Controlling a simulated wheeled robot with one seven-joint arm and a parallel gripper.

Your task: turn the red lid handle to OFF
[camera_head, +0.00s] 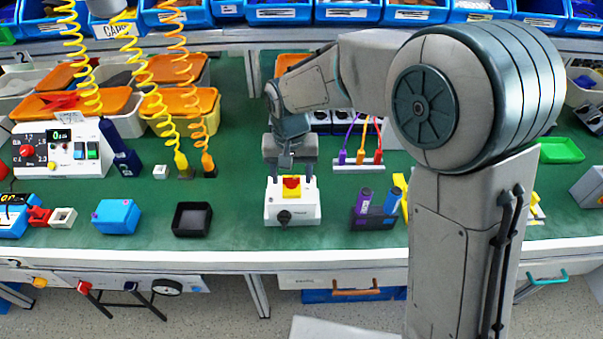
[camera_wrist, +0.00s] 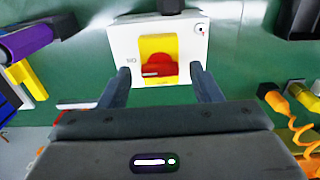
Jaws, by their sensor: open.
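The switch box is a white box (camera_head: 306,211) on the green bench, below my gripper in the head view. A yellow plate (camera_head: 291,195) on its top carries the red lid handle (camera_head: 291,182). In the wrist view the red handle (camera_wrist: 157,66) sits low on the yellow plate (camera_wrist: 155,45). A small dark label shows on the white box (camera_wrist: 122,35) left of the plate. A black knob (camera_head: 284,217) is on the box's front. My gripper (camera_head: 290,178) is open above the box. In the wrist view my fingers (camera_wrist: 160,72) stand apart, one each side of the handle.
A dark tray (camera_head: 192,219) and a blue box (camera_head: 116,216) stand left of the switch box. Coiled cables (camera_head: 182,100) hang at the left. Bare green bench lies between these.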

